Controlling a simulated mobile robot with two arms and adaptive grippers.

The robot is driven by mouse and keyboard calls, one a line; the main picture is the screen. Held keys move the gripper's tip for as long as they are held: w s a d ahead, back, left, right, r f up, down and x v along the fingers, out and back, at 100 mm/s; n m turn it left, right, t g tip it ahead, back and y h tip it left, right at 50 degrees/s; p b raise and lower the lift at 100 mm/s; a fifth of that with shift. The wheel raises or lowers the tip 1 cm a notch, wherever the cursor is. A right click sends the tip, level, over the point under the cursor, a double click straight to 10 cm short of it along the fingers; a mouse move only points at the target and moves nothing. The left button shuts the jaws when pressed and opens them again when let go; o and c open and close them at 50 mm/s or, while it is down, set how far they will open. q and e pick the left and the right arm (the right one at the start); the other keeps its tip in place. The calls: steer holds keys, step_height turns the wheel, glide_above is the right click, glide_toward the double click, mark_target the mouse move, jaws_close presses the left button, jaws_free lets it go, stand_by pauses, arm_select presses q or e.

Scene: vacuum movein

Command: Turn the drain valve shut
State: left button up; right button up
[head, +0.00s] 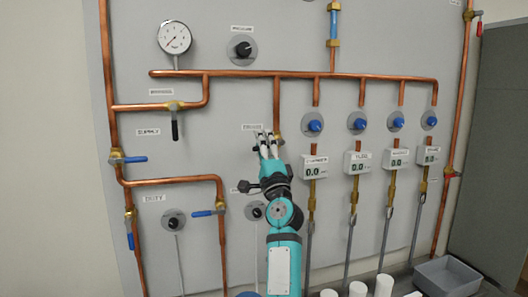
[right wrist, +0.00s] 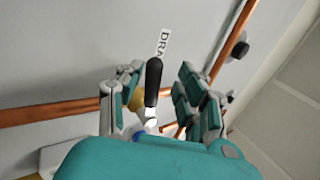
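The drain valve (head: 278,138) is a brass fitting at the lower end of a short copper pipe, in the middle of the panel. My right gripper (head: 266,138) is in front of it and hides much of it in the head view. In the right wrist view the valve's black lever (right wrist: 153,82) shows between the two spread fingers, with a gap on either side. The lever looks crosswise to the copper pipe (right wrist: 50,112). A label (right wrist: 163,44) starting "DRA" is behind the lever tip. My right gripper (right wrist: 158,92) is open. My left gripper is in neither view.
Several blue knobs (head: 314,125) and digital displays (head: 315,167) are right of my arm. A black-levered valve (head: 175,122) and blue-levered valves (head: 133,159) are to the left. A gauge (head: 174,38) is at upper left. A grey bin (head: 447,276) is at lower right.

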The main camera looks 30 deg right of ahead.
steer(key=v, duration=1.2)
